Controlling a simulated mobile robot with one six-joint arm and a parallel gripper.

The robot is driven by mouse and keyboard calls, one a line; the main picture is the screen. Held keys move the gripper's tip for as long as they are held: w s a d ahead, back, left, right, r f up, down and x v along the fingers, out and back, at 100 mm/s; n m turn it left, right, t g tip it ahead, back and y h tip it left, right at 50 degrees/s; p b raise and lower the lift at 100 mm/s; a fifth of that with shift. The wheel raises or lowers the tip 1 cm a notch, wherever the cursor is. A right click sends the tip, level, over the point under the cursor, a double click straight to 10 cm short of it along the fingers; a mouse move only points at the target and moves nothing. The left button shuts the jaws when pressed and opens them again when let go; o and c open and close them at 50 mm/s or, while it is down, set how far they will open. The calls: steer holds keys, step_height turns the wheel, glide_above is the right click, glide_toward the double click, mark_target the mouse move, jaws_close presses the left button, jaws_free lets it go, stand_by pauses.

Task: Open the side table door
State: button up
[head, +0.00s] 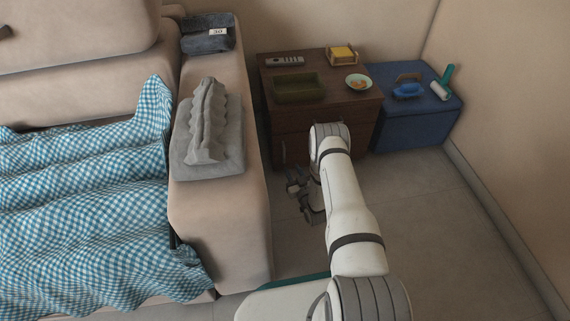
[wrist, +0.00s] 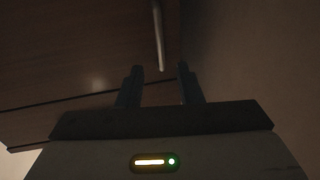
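The dark brown wooden side table (head: 345,107) stands beyond my arm, beside the beige sofa. Its front is partly hidden by my arm. In the wrist view the door (wrist: 75,50) looks closed, with a slim metal vertical handle (wrist: 158,35). My gripper (head: 304,194) is low in front of the door. In the wrist view my gripper (wrist: 159,80) is open, its two dark fingers apart. The handle's lower end shows in line with the gap between the fingertips. Nothing is gripped; I cannot tell how far the handle is from the fingertips.
The sofa armrest (head: 222,220) stands close to the left of my gripper. A blue box (head: 425,123) with a brush and lint roller on it stands to the right. A remote, tray, bowl and yellow sponge lie on the table top. Floor to the right is clear.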

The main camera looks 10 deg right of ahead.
mark_target(284, 155)
steer(key=w+b, duration=0.1)
steer(key=w, duration=0.1)
steer(key=w+a+b, duration=0.1)
steer(key=w, duration=0.1)
steer(key=w+b, duration=0.1)
steer(key=w, duration=0.1)
steer(key=shift+w+a+f, duration=0.15)
steer(key=shift+w+f, duration=0.05)
steer(key=shift+f, duration=0.05)
steer(key=shift+w+a+r, duration=0.1)
steer(key=shift+w+r, duration=0.05)
steer(key=shift+w, duration=0.35)
jaws_close()
